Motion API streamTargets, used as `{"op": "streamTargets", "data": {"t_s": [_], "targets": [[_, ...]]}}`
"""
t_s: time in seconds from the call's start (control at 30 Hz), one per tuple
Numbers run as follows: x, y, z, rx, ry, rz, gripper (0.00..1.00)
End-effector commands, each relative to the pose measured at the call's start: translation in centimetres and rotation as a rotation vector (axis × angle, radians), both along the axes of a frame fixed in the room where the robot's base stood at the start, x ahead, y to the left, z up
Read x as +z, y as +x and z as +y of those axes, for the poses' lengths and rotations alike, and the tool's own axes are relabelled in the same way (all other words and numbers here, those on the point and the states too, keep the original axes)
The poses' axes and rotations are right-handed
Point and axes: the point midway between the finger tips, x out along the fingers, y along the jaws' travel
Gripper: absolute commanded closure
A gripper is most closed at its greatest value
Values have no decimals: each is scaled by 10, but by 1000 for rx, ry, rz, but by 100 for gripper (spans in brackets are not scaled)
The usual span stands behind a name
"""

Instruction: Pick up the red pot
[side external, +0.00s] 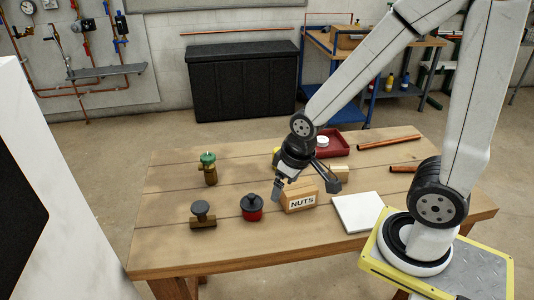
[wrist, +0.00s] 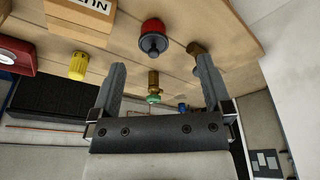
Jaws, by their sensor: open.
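The red pot (side external: 252,214), with a black lid and knob, stands upright on the wooden table, left of the NUTS box. In the wrist view the red pot (wrist: 152,29) shows beyond the fingertips, near the top middle. My gripper (side external: 301,186) is above the table near the NUTS box, to the right of the pot and apart from it. In the wrist view my gripper (wrist: 161,66) has its two fingers wide apart with nothing held between them.
The wooden NUTS box (side external: 300,203) stands just right of the pot. A brass valve with green top (side external: 208,168) and a brass fitting with grey knob (side external: 203,215) stand to the left. A white pad (side external: 358,212), red tray (side external: 333,146) and copper pipe (side external: 390,142) lie to the right.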

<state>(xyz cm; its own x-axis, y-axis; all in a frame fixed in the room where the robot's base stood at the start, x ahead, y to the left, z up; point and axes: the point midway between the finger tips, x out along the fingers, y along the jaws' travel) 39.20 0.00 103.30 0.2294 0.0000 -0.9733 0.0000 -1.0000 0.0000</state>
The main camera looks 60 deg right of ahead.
Motion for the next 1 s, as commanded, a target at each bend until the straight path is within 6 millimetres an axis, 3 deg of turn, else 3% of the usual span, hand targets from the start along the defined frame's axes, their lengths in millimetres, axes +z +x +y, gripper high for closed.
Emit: {"op": "streamTargets", "data": {"t_s": [0.37,1.0], "targets": [[-12,6,7,137,-55,101,0],[-79,43,21,815,-469,598,0]]}}
